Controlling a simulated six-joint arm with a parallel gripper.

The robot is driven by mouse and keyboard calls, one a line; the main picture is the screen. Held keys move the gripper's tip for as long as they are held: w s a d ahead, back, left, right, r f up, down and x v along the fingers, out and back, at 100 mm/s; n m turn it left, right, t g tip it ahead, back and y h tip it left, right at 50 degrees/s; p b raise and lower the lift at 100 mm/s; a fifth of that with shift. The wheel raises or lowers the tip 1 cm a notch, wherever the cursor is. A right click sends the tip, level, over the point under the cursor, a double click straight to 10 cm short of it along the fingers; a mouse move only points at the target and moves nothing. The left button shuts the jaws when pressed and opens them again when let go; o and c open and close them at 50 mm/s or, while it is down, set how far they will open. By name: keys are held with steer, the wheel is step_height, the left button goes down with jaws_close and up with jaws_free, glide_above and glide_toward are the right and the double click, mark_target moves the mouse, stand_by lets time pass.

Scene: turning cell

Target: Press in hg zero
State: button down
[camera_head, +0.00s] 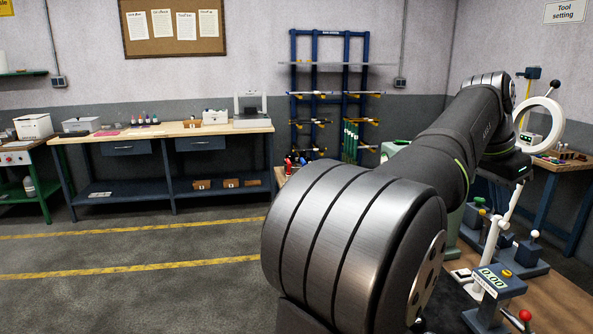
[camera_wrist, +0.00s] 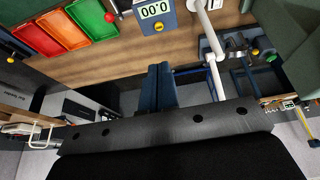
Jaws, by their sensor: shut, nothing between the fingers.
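A blue unit with a digital display (camera_head: 490,279) reading 0.00 stands on the bench at the lower right of the head view. A yellow button (camera_head: 506,273) sits on its top beside the display. In the wrist view the display (camera_wrist: 153,10) is upside down at the top edge, with a small yellow spot (camera_wrist: 172,27) below it. My gripper (camera_wrist: 159,67) shows as two dark blue fingers side by side, shut and empty, apart from the display unit.
A white post (camera_wrist: 208,45) rises right of the display in the wrist view. Red, orange and green trays (camera_wrist: 93,18) lie at the left. A red ball knob (camera_head: 525,315) stands in front of the display unit. A white ring (camera_head: 543,124) is farther back.

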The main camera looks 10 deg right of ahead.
steer(key=a+f+n, duration=0.1)
steer(key=a+n, duration=0.1)
steer(key=a, duration=0.4)
steer(key=shift+w+a+f+t, duration=0.25)
steer(key=shift+w+a+t, duration=0.05)
steer(key=shift+a+t, duration=0.1)
steer(key=c, duration=2)
jaws_free()
steer(key=o, duration=2)
steer(key=s+a+r+m, duration=0.1)
steer(key=s+a+r, duration=0.1)
steer(key=s, duration=0.3)
steer(key=s+a+r+m, duration=0.1)
steer(key=s+a+r, duration=0.1)
steer(key=s+r, duration=0.2)
steer(key=shift+s+a+r+g, duration=0.3)
steer(key=shift+s+a+r, duration=0.1)
steer(key=shift+s, duration=0.45)
steer(key=x, duration=0.9)
steer(key=shift+s+d+f, duration=0.15)
steer(key=shift+d+f, duration=0.15)
